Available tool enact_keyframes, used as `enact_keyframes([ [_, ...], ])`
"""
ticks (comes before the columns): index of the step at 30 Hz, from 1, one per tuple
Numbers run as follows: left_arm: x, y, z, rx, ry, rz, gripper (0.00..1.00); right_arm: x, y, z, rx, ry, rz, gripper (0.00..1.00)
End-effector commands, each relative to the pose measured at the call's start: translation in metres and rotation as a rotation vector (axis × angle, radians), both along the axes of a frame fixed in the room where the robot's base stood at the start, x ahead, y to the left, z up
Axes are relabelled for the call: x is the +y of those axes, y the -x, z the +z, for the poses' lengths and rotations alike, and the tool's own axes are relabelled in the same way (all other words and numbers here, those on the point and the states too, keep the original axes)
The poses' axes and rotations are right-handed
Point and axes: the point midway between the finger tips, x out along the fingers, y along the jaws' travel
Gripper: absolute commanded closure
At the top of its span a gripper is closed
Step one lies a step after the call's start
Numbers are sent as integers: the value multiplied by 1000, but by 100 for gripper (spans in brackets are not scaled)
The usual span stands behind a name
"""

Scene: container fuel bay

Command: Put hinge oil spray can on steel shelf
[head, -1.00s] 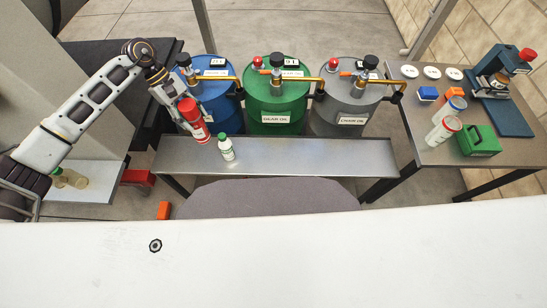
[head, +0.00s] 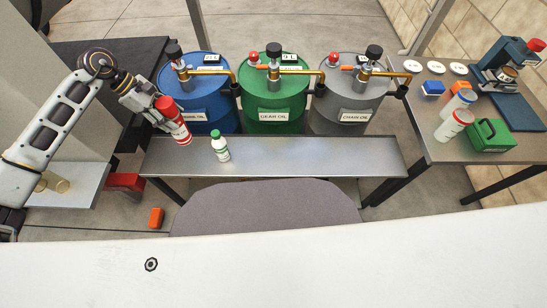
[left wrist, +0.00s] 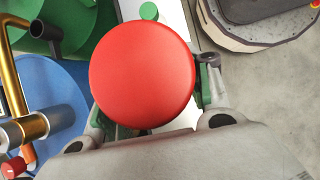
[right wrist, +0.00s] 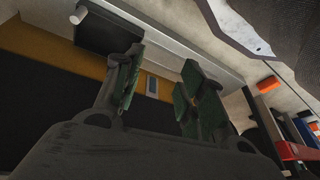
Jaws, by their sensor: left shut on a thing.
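The spray can (head: 176,128), red with a white label band, is held tilted in my left gripper (head: 160,117) over the left end of the steel shelf. In the left wrist view its round red top (left wrist: 142,75) fills the space between the fingers and hides most of the can. I cannot tell whether its base touches the shelf. The steel shelf (head: 300,156) is a long, low grey metal top in front of the drums. My right gripper (right wrist: 160,88) shows only in the right wrist view, with its fingers apart and nothing between them.
A white bottle with a green cap (head: 220,147) stands on the shelf just right of the can. Blue (head: 195,115), green (head: 272,98) and grey (head: 350,98) drums with pumps stand close behind. The shelf's middle and right are clear. A side table (head: 435,150) holds several items at right.

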Motion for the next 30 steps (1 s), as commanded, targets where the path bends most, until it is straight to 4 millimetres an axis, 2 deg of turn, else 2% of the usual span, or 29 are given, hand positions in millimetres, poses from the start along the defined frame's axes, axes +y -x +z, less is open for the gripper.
enact_keyframes([
  [18, 35, -8, -21, -3, 5, 329, 100, 13, -15, 45, -53, -45, 15, 60],
  [30, 56, -12, -27, -9, 17, 521, 100, 19, -16, 77, -83, -72, 28, 60],
])
